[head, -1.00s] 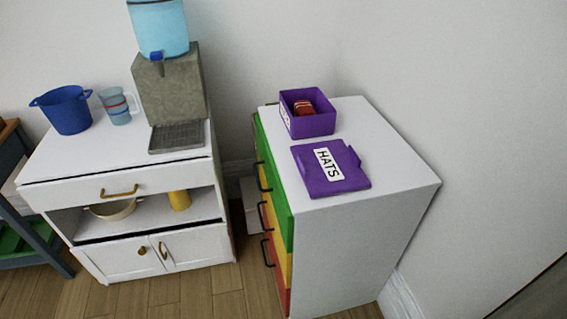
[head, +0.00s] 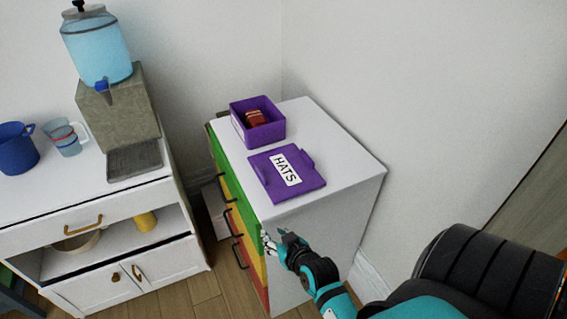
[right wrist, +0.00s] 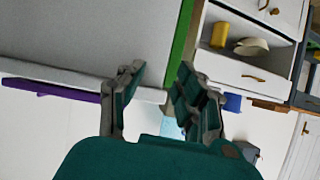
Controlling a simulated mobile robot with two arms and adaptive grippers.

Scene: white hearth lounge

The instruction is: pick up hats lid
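The purple hats lid (head: 287,171), with a white HATS label, lies flat on the white top of the drawer cabinet (head: 330,160), near its front edge. In the right wrist view the lid's purple edge (right wrist: 68,92) shows at the left. The open purple box (head: 258,122) stands behind the lid, with a red-brown thing inside. My right gripper (head: 272,243) is in front of the cabinet's near side, below the lid and apart from it. In the right wrist view its two fingers (right wrist: 158,85) are spread with nothing between them. My left gripper is in neither view.
A white cupboard (head: 110,210) stands at the left, bearing a water dispenser (head: 98,50), a blue pot (head: 16,148) and a cup (head: 66,138). The cabinet's coloured drawers have dark handles. A white wall stands close behind and right.

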